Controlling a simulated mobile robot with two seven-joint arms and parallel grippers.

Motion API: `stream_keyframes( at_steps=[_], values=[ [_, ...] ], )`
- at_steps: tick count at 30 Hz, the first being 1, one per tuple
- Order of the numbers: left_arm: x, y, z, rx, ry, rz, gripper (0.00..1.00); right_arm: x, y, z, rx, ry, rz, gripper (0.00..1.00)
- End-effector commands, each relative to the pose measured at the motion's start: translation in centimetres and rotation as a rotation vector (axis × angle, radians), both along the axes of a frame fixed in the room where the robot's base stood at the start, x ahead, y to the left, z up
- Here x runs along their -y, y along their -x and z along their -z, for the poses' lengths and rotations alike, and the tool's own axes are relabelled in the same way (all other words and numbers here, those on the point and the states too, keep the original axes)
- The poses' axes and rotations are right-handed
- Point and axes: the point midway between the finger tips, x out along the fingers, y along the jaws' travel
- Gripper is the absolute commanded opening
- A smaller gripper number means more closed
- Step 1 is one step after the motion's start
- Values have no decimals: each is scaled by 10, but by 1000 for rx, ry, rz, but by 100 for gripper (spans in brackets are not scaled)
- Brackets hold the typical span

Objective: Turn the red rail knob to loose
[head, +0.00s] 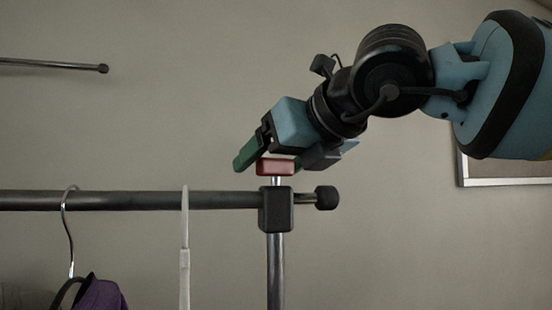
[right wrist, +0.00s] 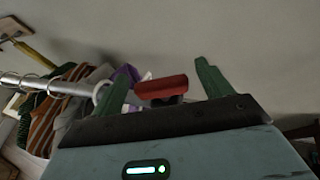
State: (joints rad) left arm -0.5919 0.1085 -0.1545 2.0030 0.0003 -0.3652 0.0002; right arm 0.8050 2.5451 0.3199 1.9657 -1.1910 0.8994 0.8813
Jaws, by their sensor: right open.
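The red rail knob (head: 275,168) is a short flat bar on a thin metal stem above the black clamp block (head: 276,210). The block joins the dark horizontal rail to the chrome post. My right gripper (head: 268,162) comes down tilted from the upper right, open, with a green finger on the knob's left and the other end close to its right. In the right wrist view the red knob (right wrist: 163,88) lies between the two green fingers (right wrist: 160,85), with gaps on both sides. I cannot tell whether either finger touches it. My left gripper is out of view.
The dark rail (head: 130,201) runs left from the block, with a black end cap (head: 327,198) on its right. A white hanger (head: 184,250) and a metal hook with a purple garment (head: 100,294) hang there. A framed board (head: 505,170) is at right.

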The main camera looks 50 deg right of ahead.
Motion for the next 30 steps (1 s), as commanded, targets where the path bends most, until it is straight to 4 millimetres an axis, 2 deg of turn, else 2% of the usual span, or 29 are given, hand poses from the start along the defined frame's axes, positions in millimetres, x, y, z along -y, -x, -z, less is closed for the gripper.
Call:
stream_keyframes(
  at_steps=[8, 18, 30],
  values=[
    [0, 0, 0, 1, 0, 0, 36, 0, -2, 1, 0, 0, 0, 78],
    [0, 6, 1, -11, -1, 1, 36, 0, -1, 1, 0, 0, 0, 35],
    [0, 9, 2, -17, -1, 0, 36, 1, -1, 0, 1, -4, -76, 34]
  ],
)
